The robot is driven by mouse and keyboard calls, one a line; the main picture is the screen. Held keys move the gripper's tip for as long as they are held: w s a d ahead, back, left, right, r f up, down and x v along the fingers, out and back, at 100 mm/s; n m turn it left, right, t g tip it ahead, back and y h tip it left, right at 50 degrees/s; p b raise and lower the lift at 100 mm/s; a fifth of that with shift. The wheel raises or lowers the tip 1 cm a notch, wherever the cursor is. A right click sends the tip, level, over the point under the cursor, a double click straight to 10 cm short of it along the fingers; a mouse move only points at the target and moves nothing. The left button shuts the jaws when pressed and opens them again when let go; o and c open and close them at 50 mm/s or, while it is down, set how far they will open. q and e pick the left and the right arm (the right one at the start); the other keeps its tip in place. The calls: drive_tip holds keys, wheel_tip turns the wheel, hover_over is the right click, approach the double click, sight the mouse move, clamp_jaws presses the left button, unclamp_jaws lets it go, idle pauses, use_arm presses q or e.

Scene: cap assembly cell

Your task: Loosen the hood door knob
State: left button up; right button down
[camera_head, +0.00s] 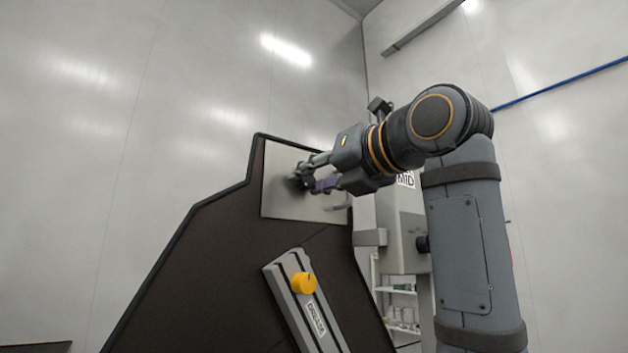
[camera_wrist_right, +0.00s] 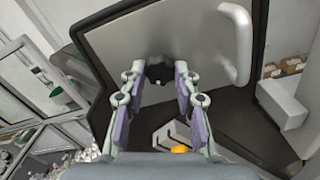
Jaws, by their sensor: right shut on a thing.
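The hood door knob is a small black knob on the pale metal plate (camera_head: 285,207) of the dark hood. In the right wrist view the knob (camera_wrist_right: 158,72) sits between my fingertips. My right gripper (camera_head: 304,178) reaches the plate from the right and is shut on the knob, with a finger on each side of it. The right gripper's fingers, with purple pads, also show in the right wrist view (camera_wrist_right: 159,82). The fingers partly hide the knob in the head view. My left gripper is in neither view.
A grey rail (camera_head: 281,278) with a yellow knob (camera_head: 303,283) is on the dark hood panel (camera_head: 215,265) below. A white handle (camera_wrist_right: 238,45) is on the plate beside my gripper. Shelves (camera_head: 402,315) stand behind my right arm.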

drive_tip(key=shift+f+n, duration=0.1)
drive_tip(key=shift+n, duration=0.6)
drive_tip(key=c, duration=1)
unclamp_jaws()
drive_tip(key=shift+s+d, duration=0.2)
drive_tip(key=shift+s, duration=0.05)
drive_tip(key=v, duration=1.1)
drive_tip(key=shift+s+d, duration=0.1)
drive_tip(key=shift+s, duration=0.05)
